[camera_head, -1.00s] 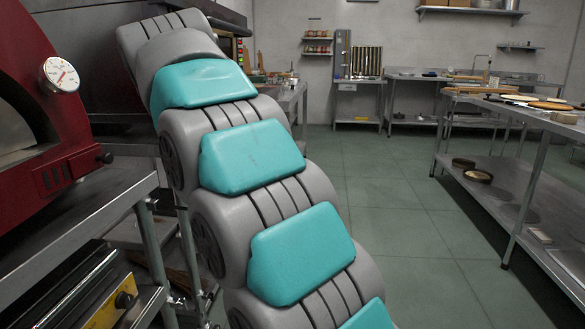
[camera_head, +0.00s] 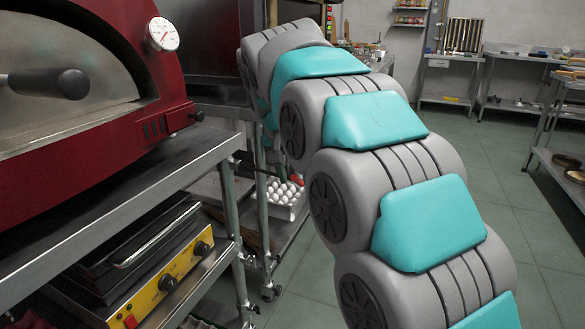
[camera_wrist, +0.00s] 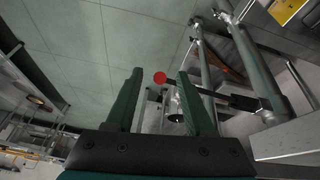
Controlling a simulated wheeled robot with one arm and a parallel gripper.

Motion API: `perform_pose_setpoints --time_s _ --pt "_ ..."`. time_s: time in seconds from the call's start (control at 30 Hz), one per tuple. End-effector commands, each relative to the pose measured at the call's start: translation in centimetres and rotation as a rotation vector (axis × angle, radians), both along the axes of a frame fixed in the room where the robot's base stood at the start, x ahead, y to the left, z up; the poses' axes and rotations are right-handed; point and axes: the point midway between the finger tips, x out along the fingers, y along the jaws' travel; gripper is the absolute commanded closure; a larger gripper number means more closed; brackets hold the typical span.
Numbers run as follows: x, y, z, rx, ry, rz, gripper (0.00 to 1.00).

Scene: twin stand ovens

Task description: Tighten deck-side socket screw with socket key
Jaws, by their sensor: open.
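My gripper (camera_wrist: 160,73) is open in the wrist view, with its two green fingers apart. A red ball-shaped knob (camera_wrist: 160,78) shows in the gap near the fingertips. A dark rod (camera_wrist: 205,92) runs from the knob to a black block (camera_wrist: 245,102) on the metal frame at the right. This may be the socket key, but I cannot tell for sure. The red knob (camera_head: 296,180) also shows in the head view, above a tray of eggs. The socket screw cannot be made out. My arm hides the gripper in the head view.
The red oven (camera_head: 60,95) stands on a steel stand (camera_head: 150,185) at the left. A yellow-fronted appliance (camera_head: 170,285) sits on its lower shelf. The tray of white eggs (camera_head: 285,208) is low beyond it. Open green floor (camera_head: 480,150) lies at the right.

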Motion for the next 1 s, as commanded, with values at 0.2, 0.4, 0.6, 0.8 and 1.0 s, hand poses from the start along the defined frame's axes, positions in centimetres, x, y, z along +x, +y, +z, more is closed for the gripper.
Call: perform_pose_setpoints --time_s 0.2,0.4,0.6,0.8,1.0 --pt "0.03 -0.02 -0.02 0.0 -0.001 0.0 0.46" --pt "0.01 -0.02 -0.01 0.0 0.0 0.0 0.67" --pt "0.02 -0.03 -0.02 0.0 0.0 0.0 0.89" --pt "0.01 -0.02 -0.01 0.0 0.0 0.0 1.0" --pt "0.02 0.0 -0.01 0.0 0.0 0.0 1.0"
